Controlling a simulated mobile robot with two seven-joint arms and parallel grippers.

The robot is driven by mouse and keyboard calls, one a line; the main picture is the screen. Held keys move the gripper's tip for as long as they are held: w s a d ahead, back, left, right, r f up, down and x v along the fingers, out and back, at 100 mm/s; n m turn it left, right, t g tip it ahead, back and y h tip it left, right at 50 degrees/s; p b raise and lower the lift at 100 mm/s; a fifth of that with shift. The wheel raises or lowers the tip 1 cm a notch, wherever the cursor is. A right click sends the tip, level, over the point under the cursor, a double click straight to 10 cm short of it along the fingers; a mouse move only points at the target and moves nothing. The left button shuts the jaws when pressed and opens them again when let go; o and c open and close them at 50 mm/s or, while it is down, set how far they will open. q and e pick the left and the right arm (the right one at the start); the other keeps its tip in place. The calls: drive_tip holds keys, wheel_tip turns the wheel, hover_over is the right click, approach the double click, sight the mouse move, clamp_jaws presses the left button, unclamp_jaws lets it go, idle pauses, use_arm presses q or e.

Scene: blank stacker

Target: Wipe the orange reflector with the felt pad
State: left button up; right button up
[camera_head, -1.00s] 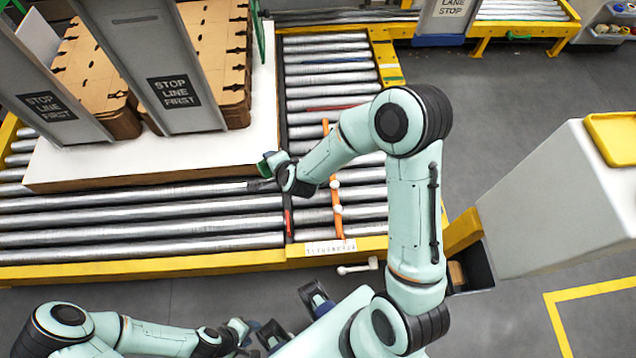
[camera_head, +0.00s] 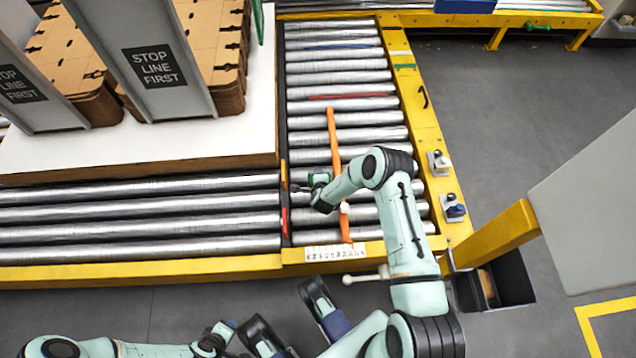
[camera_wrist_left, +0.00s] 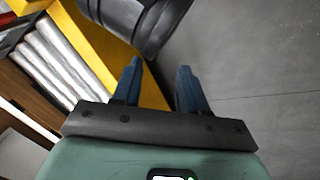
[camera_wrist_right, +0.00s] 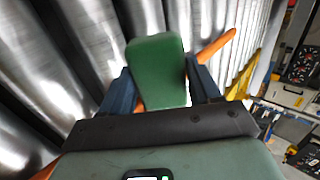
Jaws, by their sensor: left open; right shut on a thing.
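My right gripper (camera_wrist_right: 150,90) is shut on a green felt pad (camera_wrist_right: 158,70), held above the metal rollers. In the head view the pad (camera_head: 319,178) shows just behind my right gripper (camera_head: 304,189). A small upright orange strip (camera_head: 284,174), which looks like the reflector, stands at the divider between the two roller sections. It is left of the pad, with a gap between them. My left gripper (camera_wrist_left: 160,72) is open and empty, low at the front, off the conveyor; it also shows in the head view (camera_head: 230,328).
A long orange bar (camera_head: 334,130) lies across the right rollers under my right arm. A red piece (camera_head: 285,220) is on the divider. A white board (camera_head: 230,140) bears cardboard stacks and grey "STOP LINE FIRST" panels. A dark bin (camera_head: 510,285) sits right.

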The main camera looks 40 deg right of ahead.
use_arm(q)
drive_tip(key=shift+w+a+f+b, duration=0.25)
drive_tip(key=shift+w+f, duration=0.05)
drive_tip(key=shift+w, duration=0.2)
drive_tip(key=shift+w+a+f+b, duration=0.25)
drive_tip(key=shift+w+f, duration=0.05)
drive_tip(key=shift+w, duration=0.15)
use_arm(e)
drive_tip(key=shift+w+a, duration=0.5)
drive_tip(key=shift+a, duration=0.35)
drive_tip(key=shift+w+a, duration=0.55)
drive_tip(key=shift+a, duration=0.25)
drive_tip(key=shift+w+a, duration=0.5)
drive_tip(key=shift+a, duration=0.35)
use_arm(q)
drive_tip(key=shift+f+b, duration=0.35)
use_arm(e)
drive_tip(key=shift+w+a, duration=0.55)
drive_tip(key=shift+a, duration=0.35)
